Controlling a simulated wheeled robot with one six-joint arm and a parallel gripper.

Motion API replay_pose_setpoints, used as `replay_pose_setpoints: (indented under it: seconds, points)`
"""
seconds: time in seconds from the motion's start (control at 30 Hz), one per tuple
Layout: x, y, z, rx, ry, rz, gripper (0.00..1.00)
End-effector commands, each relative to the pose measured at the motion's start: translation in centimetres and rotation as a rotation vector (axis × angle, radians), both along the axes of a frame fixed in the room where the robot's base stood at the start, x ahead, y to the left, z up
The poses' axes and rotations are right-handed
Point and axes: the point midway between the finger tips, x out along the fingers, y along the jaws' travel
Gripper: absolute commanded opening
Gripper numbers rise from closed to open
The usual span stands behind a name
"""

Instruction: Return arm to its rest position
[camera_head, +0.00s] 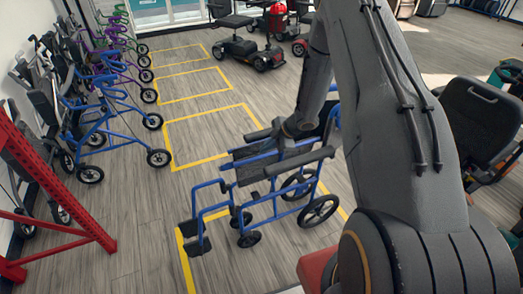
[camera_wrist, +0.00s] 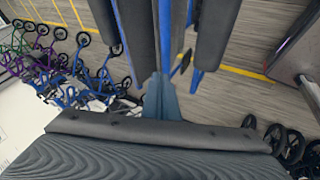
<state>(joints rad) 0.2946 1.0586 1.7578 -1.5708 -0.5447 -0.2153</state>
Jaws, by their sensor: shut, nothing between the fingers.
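My arm reaches up and over from the lower right of the head view. Its lower end, with my gripper (camera_head: 297,128), hangs at the blue-framed wheelchair (camera_head: 262,172), over the rear of its seat near the armrests. My gripper is shut and empty. I cannot tell whether it touches the wheelchair. The wheelchair stands upright on the floor, with dark seat and armrests. A broad dark ribbed surface (camera_wrist: 130,150) covers the bottom.
Yellow floor outlines (camera_head: 205,130) mark bays. Blue and purple rollators (camera_head: 105,115) line the left wall, with a red metal frame (camera_head: 60,235) in front. Mobility scooters (camera_head: 250,50) stand at the back, and a dark seat (camera_head: 480,115) at right. The floor left of the wheelchair is clear.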

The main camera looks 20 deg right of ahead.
Motion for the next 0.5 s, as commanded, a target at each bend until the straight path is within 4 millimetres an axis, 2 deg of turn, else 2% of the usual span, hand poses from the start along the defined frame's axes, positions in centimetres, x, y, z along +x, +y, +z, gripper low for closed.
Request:
replay_pose_setpoints:
  seconds: [0.03,0.2,0.5]
  points:
    - [-0.3,-0.4,1.3,-0.001,-0.002,0.000,0.00]
    - [-0.7,-1.2,3.4,-0.002,-0.003,0.004,0.00]
    - [-1.1,-1.7,5.2,-0.002,-0.003,0.009,0.00]
